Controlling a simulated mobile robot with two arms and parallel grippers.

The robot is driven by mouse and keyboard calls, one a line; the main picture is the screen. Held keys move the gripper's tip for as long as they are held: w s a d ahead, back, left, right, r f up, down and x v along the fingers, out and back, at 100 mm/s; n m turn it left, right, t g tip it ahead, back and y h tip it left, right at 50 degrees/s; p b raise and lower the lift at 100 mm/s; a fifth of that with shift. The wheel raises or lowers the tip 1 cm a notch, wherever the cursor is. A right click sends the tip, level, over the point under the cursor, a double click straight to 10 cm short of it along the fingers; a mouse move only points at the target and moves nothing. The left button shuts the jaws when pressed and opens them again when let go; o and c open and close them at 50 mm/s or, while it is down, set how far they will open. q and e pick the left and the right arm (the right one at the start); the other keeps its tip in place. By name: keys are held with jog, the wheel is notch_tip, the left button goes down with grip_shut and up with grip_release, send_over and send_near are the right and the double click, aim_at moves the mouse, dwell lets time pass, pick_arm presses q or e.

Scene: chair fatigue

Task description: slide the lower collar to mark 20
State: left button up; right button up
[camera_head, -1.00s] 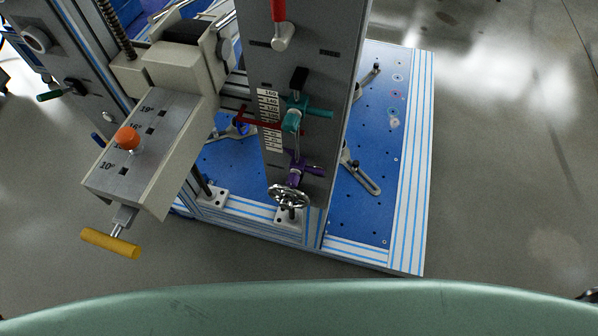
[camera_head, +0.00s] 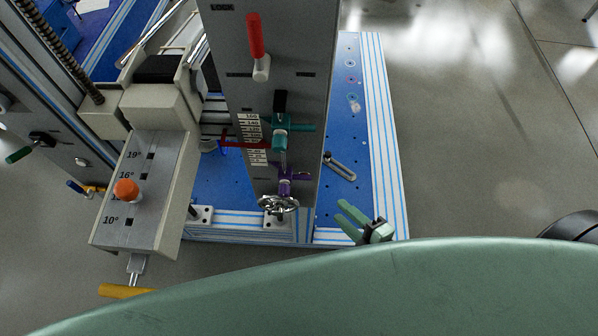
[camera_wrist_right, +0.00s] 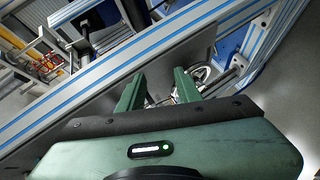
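A grey upright plate (camera_head: 307,100) carries a white number scale (camera_head: 253,140). A teal collar (camera_head: 281,142) with a side handle is on the plate beside the scale. The lower collar, purple (camera_head: 285,179), sits below it, just above a chrome handwheel (camera_head: 278,204). The mark at the purple collar is too small to read. My right gripper (camera_head: 343,214) is right of the handwheel, apart from it, over the base's front edge. Its green fingers are spread and empty, also in the right wrist view (camera_wrist_right: 158,85). My left gripper is out of view.
A grey box with an orange knob (camera_head: 126,190) and a yellow handle (camera_head: 127,291) stands at left. A red lever (camera_head: 256,45) is higher on the plate. A slotted bracket (camera_head: 340,165) lies on the blue base (camera_head: 347,120). Open floor (camera_head: 470,150) is at right.

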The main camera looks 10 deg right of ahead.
jog(key=a+r+n+t+y, duration=0.1)
jog(key=a+r+n+y, duration=0.2)
jog(key=r, duration=0.7)
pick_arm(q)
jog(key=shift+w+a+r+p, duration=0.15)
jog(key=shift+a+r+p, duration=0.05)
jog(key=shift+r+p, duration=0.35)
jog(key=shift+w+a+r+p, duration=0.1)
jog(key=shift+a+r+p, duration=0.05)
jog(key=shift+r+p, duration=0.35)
pick_arm(e)
jog(key=x, duration=0.8)
jog(key=shift+a+f+h, duration=0.25)
jog(key=shift+a+h, duration=0.05)
jog(key=shift+w, duration=0.1)
grip_shut()
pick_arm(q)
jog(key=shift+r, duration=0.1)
